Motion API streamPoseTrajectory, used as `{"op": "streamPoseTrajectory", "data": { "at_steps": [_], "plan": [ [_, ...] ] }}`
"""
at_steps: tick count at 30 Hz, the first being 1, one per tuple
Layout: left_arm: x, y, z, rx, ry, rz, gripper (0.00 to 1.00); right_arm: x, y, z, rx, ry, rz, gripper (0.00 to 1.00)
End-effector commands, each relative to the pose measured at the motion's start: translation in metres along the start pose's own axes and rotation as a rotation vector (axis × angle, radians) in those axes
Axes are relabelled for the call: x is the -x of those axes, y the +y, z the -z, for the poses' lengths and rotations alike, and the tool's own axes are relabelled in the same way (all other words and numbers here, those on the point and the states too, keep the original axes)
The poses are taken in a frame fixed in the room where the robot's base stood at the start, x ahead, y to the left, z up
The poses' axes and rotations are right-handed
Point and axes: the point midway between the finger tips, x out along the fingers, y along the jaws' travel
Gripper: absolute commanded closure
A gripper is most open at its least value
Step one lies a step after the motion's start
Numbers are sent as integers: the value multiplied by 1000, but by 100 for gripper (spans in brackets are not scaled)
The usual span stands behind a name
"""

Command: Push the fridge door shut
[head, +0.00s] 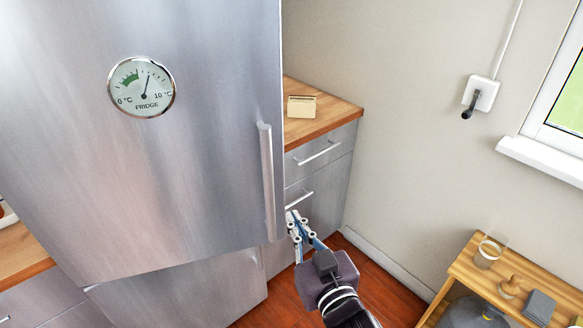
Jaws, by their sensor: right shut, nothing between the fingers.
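The steel fridge door (190,190) fills the left and middle of the head view, with a round dial and a long vertical handle (268,180) near its right edge. Its lower right corner juts out past the lower steel front (190,285), so the door looks slightly ajar, with its left side close to that front. My right gripper (293,219) is shut and empty at the door's right edge, below the handle, near the lower corner. I cannot tell whether it touches the door. My left gripper is not in view.
A drawer unit (325,165) with a wooden top stands right of the fridge, holding a small cream-coloured item (301,106). A low wooden shelf (465,270) with a glass and other items stands at the lower right. Red-brown floor (385,280) lies open between them.

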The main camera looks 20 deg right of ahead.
Motion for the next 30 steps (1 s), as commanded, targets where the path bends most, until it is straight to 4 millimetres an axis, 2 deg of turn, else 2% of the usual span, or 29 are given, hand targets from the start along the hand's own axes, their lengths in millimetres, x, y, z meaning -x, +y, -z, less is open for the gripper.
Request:
{"op": "streamPoseTrajectory", "data": {
  "at_steps": [1,3,7,14,30],
  "plan": [
    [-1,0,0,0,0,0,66,4,3,13,-8,24,-6,100],
    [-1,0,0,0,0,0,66,9,6,27,-18,48,-14,100],
    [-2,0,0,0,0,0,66,14,10,42,-26,73,-22,100],
    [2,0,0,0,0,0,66,8,11,46,-26,78,-24,100],
    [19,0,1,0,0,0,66,-42,12,50,-26,78,-24,100]
  ]
}}
